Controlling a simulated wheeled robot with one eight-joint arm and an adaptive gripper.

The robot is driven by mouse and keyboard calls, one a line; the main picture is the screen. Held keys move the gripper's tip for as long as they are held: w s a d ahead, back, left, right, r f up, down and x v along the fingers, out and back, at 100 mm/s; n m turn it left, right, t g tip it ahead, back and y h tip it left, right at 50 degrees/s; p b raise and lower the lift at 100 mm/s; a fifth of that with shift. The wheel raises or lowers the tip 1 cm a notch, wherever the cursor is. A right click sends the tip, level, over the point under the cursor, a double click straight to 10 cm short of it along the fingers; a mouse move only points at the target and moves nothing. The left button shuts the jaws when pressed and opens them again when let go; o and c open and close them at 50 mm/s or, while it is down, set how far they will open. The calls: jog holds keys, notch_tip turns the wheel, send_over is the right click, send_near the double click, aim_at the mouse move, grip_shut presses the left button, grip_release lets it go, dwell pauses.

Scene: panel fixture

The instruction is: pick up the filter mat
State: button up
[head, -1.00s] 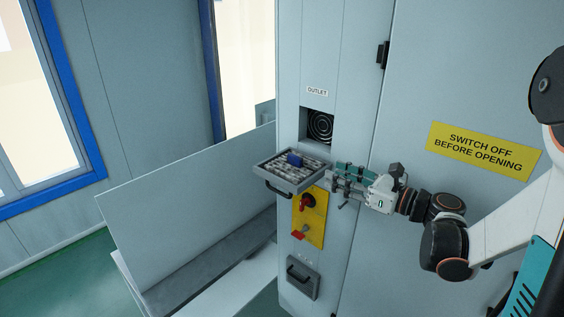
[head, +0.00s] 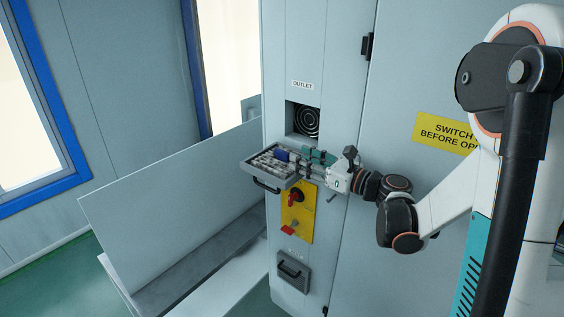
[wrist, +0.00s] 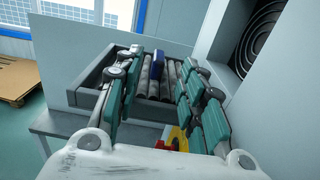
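The filter mat (head: 264,163) is a grey pleated pad lying in an open tray that sticks out from the cabinet front. A blue tab (head: 281,154) stands up from it. In the wrist view the mat's pleats (wrist: 147,86) and the tab (wrist: 158,68) show between my fingers. My gripper (head: 299,160) reaches in from the right at the tray's right side. In the wrist view my gripper (wrist: 161,62) is open, one teal finger to each side of the tab with gaps between. Nothing is held. My fingers hide parts of the mat and tray.
The tray (wrist: 88,98) has raised grey walls and a dark front handle (head: 266,187). Above it is the outlet opening (head: 306,121) with a round grille. A pale panel (head: 165,180) stands at left.

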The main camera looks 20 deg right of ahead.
aim_at(282, 158)
jog(key=x, duration=0.5)
grip_shut()
